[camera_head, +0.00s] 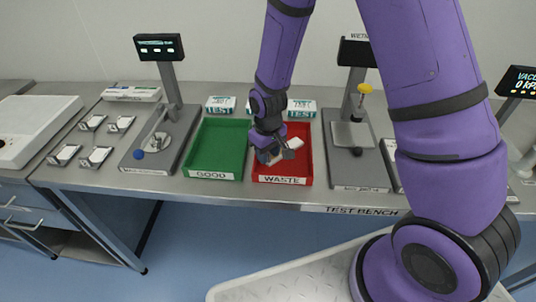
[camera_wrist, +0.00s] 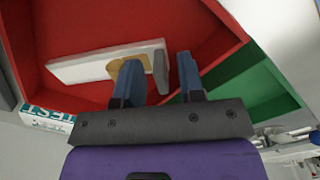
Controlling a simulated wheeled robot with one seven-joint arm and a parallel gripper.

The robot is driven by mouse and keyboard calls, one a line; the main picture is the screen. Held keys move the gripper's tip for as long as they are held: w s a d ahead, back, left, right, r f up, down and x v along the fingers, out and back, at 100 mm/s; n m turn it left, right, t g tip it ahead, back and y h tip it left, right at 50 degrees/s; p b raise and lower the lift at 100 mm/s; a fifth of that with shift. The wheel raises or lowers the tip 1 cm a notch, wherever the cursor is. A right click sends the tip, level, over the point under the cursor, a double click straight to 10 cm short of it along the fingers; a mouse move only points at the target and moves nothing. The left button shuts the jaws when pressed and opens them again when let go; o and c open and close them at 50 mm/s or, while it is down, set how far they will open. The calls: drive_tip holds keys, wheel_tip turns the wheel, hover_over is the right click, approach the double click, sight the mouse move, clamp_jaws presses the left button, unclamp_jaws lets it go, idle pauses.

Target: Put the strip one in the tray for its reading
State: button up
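A white strip (camera_wrist: 85,68) lies in the red WASTE tray (camera_wrist: 225,45) in the wrist view. A tan patch (camera_wrist: 118,66) shows on or beside it, and a grey piece (camera_wrist: 160,72) stands at its right end. My gripper (camera_wrist: 160,82) is over the tray, with its two blue fingers apart and red tray floor visible between them. The left finger covers part of the strip. In the head view my gripper (camera_head: 277,156) is low inside the red tray (camera_head: 303,172), with a white piece (camera_head: 295,142) beside it. I cannot read which strip this is.
The green GOOD tray (camera_head: 215,150) is empty, left of the red one. A gauge stand (camera_head: 165,140) with a lit display (camera_head: 159,47) is at its left. Several small holders (camera_head: 95,156) sit farther left. Another stand (camera_head: 350,135) is to the right. White TEST boxes (camera_head: 221,104) line the back.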

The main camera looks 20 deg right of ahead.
drive_tip(key=s+d+r+m+t, duration=0.1)
drive_tip(key=d+r, duration=0.1)
drive_tip(key=r, duration=0.8)
drive_tip(key=s+d+r, duration=0.2)
drive_tip(key=r, duration=0.8)
drive_tip(key=s+d+r+m+t, duration=0.1)
drive_tip(key=s+d+r, duration=0.3)
drive_tip(key=s+r, duration=0.4)
drive_tip(key=s+d+r+m+t, duration=0.2)
drive_tip(key=s+d+r+t, duration=0.1)
drive_tip(key=s+r, duration=0.5)
drive_tip(key=s+d, duration=0.1)
drive_tip(key=s, duration=0.2)
drive_tip(key=shift+s+d+m, duration=0.2)
drive_tip(key=shift+d+m, duration=0.1)
drive_tip(key=shift+d, duration=0.1)
drive_tip(key=shift+r, duration=0.1)
